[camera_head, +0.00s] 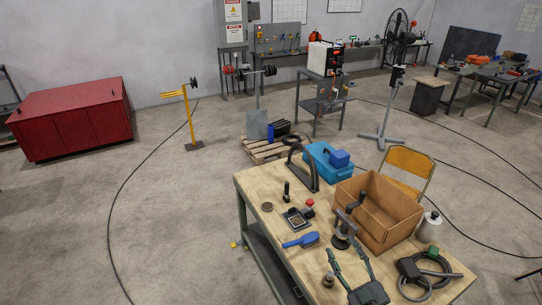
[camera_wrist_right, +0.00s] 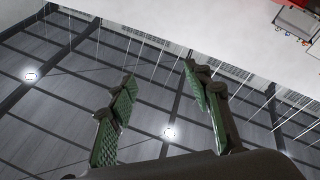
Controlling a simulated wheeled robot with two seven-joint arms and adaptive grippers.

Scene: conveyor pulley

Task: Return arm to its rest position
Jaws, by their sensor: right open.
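My right gripper (camera_head: 344,253) shows at the bottom of the head view, over the front part of the wooden workbench (camera_head: 258,186). Its two fingers are apart and point away from me. In the right wrist view, the green-padded fingers of my right gripper (camera_wrist_right: 158,71) stand wide apart with nothing between them. Behind them are the dark ceiling with lights and a pale wall, so the gripper points up and away from the bench top. My left gripper is not in view.
A yellow chair (camera_head: 409,163) stands behind. The floor to the left is open.

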